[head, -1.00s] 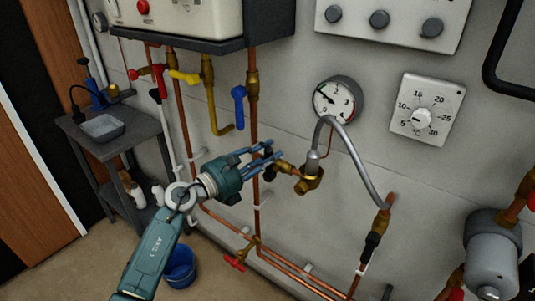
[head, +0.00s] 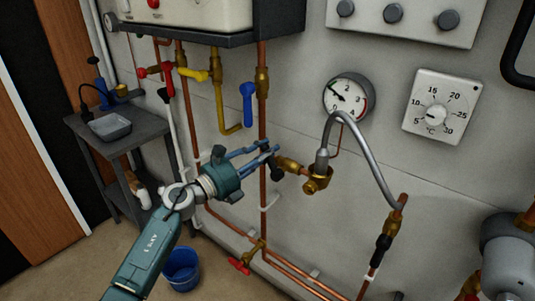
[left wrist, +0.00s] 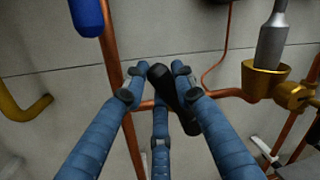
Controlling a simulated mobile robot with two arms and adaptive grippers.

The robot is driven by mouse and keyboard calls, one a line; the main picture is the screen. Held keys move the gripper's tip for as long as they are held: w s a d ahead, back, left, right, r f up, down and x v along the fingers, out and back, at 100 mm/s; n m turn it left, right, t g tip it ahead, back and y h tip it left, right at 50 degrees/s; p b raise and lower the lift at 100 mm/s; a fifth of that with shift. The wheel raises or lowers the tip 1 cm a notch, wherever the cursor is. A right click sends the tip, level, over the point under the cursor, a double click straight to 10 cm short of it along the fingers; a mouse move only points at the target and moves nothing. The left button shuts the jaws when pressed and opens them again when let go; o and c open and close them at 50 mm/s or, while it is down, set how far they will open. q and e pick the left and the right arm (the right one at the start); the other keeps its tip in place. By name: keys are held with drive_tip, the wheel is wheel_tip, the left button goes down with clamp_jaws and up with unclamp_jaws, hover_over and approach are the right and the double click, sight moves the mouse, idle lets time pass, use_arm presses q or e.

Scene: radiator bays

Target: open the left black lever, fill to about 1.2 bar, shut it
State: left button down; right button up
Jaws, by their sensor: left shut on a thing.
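The left black lever (head: 274,168) sits on the brass valve at the left end of the filling loop, under the gauge. My left gripper (head: 268,150) has its blue fingers around this lever and is shut on it. In the left wrist view the black lever (left wrist: 172,88) lies slanted between the fingers, partly hidden by them. The pressure gauge (head: 348,97) has its needle pointing to the upper left, near the 1 mark. The right black lever (head: 382,249) sits below the right end of the grey braided hose (head: 376,165). My right gripper is not seen.
A blue lever (head: 247,103), a yellow lever (head: 193,74) and a red lever (head: 150,71) are on pipes to the left. A thermostat dial (head: 440,107) is right of the gauge. A blue bucket (head: 181,270) stands on the floor.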

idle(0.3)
use_arm(q)
drive_tip(key=c, duration=1.4)
unclamp_jaws()
drive_tip(key=shift+s+d, duration=0.1)
drive_tip(key=shift+s+a+f, duration=0.1)
drive_tip(key=shift+s+a, duration=0.05)
drive_tip(key=shift+a, duration=0.2)
drive_tip(key=v, duration=1.1)
drive_tip(key=shift+s, duration=0.2)
